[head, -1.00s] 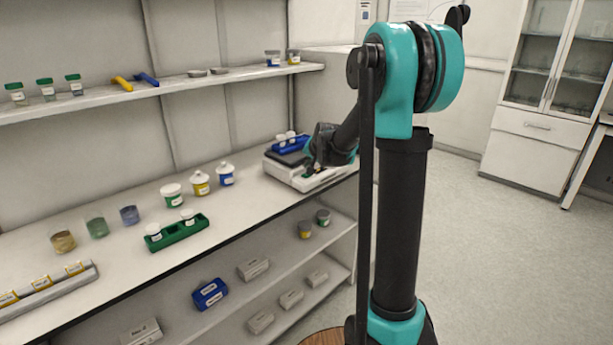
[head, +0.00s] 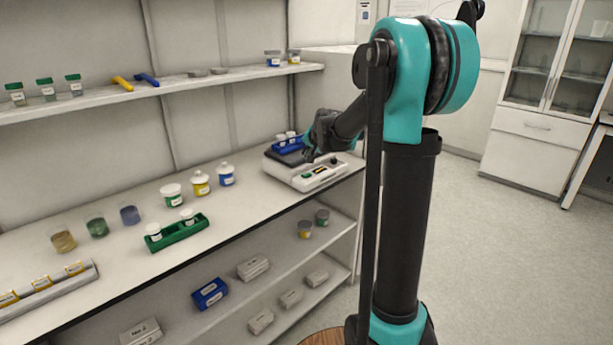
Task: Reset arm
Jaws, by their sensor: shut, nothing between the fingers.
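My teal and black arm stands at the right of the head view, and its forearm reaches left toward the bench. My gripper (head: 308,156) is shut and empty, just above the white device (head: 310,178) with dark buttons on its front. A blue rack (head: 288,146) with white-capped vials sits on top of the device, just left of and behind my gripper. The fingertips are small and dark here; I cannot tell if they touch the device.
The bench (head: 100,262) holds jars, a green rack (head: 181,230) and a grey strip rack (head: 45,290). An upper shelf (head: 190,83) carries small bottles and yellow and blue tools. Boxes lie on lower shelves. The floor (head: 520,270) at right is clear.

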